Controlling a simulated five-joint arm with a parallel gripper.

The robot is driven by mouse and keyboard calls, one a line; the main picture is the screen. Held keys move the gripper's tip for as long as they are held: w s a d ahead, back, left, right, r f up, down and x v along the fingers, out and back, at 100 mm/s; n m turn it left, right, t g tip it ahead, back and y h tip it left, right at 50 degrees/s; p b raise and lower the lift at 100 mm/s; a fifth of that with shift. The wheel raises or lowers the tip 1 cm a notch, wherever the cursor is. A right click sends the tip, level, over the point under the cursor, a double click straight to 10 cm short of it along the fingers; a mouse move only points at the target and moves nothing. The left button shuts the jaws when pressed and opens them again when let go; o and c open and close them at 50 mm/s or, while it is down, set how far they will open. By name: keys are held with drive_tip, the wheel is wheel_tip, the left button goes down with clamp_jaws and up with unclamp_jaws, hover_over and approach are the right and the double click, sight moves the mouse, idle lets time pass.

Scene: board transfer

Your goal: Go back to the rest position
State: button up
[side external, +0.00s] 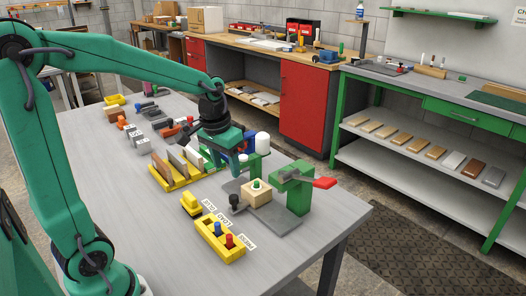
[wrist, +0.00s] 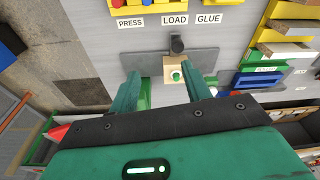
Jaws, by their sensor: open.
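A green press (side external: 299,192) with a red handle (side external: 325,183) stands beside the block. My gripper partly hides the things behind it.
A yellow tray (side external: 220,249) with blue and red pegs is near the front edge. A yellow rack (side external: 172,185) holds several upright boards. A white cylinder (side external: 262,143) stands behind the press. Grey blocks (side external: 138,139) are farther left. The table's front left is clear.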

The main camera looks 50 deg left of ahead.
drive_tip(key=s+d+r+m+t, duration=0.1)
drive_tip(key=s+d+r+t, duration=0.1)
drive_tip(key=s, duration=0.4)
drive_tip(key=s+d+r+m+t, duration=0.1)
drive_tip(key=s+d+r, duration=0.2)
drive_tip(key=s, duration=0.3)
drive_tip(key=shift+s+d+t, duration=0.25)
drive_tip(key=shift+d+t, duration=0.15)
drive_tip(key=shift+d, duration=0.35)
idle(0.8)
